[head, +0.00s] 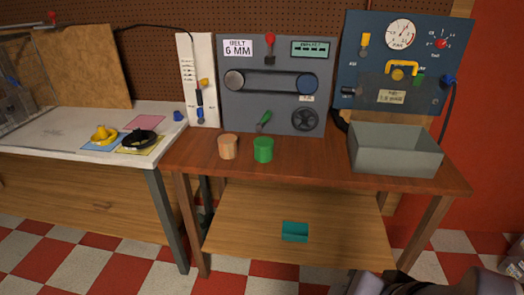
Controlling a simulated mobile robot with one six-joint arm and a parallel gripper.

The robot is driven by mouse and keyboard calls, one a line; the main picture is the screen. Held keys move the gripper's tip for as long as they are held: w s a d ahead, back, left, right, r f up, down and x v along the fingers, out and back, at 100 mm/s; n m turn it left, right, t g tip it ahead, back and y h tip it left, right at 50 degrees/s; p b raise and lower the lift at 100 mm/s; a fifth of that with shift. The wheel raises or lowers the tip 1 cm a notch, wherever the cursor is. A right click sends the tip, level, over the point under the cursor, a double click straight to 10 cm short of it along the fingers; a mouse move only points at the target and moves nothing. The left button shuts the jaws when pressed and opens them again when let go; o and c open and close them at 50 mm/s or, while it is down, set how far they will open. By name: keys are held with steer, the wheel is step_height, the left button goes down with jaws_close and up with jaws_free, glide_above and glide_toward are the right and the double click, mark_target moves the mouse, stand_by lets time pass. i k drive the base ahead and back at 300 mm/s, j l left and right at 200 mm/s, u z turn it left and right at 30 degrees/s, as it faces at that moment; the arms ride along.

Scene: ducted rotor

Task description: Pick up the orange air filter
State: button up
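A short, light-orange cylinder (228,147) stands upright on the brown wooden bench, left of its middle; it is the only thing here that fits the orange air filter. A green cylinder (263,149) of similar size stands just to its right, with a small gap between them. No gripper fingers show. A grey, blurred piece at the bottom right edge looks like part of my arm, well away from the cylinder.
An open grey bin (396,160) stands on the bench's right side. A white table (60,138) at left holds yellow and black parts. The bench front is clear.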

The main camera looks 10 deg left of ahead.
mark_target(227, 142)
steer(key=i+j, duration=0.5)
steer(key=j, duration=0.15)
steer(key=i+j, duration=0.55)
steer(key=j, duration=0.15)
steer(key=i+j, duration=0.5)
steer(key=j, duration=0.15)
